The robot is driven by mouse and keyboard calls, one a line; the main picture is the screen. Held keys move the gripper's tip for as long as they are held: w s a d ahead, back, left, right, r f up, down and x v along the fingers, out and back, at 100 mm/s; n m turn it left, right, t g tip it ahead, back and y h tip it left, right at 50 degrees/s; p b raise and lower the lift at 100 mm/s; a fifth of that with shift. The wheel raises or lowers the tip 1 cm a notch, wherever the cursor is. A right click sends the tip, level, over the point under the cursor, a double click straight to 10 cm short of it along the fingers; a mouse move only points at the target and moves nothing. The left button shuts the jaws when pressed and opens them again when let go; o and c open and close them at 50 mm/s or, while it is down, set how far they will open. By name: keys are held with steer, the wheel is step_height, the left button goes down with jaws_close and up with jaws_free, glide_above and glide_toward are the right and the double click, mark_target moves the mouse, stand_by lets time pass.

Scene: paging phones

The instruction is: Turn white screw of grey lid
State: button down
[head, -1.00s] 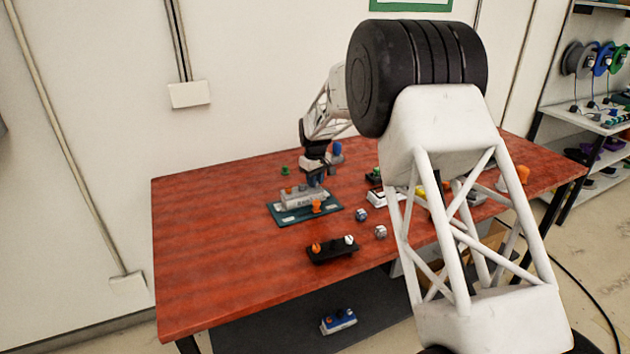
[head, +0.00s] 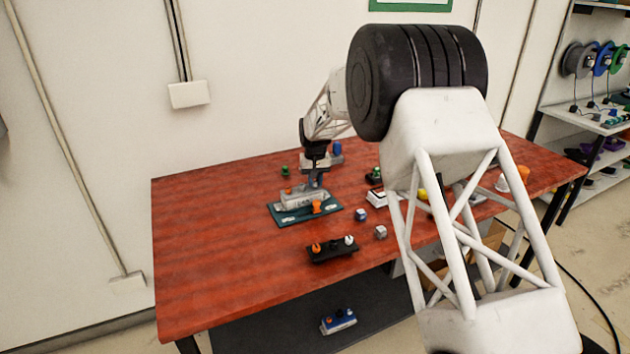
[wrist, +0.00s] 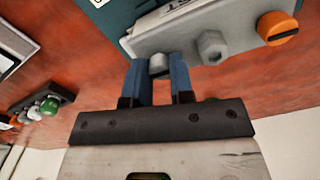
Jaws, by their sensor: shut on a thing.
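The grey lid (head: 300,199) lies on a dark teal base (head: 285,218) on the red table. In the wrist view, the lid (wrist: 228,22) carries a grey hex-shaped screw (wrist: 212,46) and an orange slotted screw (wrist: 277,28). My gripper (wrist: 159,62) has its blue fingers on both sides of a pale grey-white screw (wrist: 158,66) at the lid's edge and is shut on it. In the head view, my gripper (head: 315,181) points down at the lid's far side. The fingers hide part of the held screw.
A black block (head: 332,252) with orange and white knobs stands in front of the lid. Two small grey-blue cubes (head: 361,214) (head: 381,232) lie to its right. A green knob (head: 285,171) sits behind. The table's left side is clear.

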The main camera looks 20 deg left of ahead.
mark_target(315, 181)
steer(key=c, duration=1)
jaws_free()
steer(key=shift+r, duration=0.2)
steer(key=shift+r, duration=3.7)
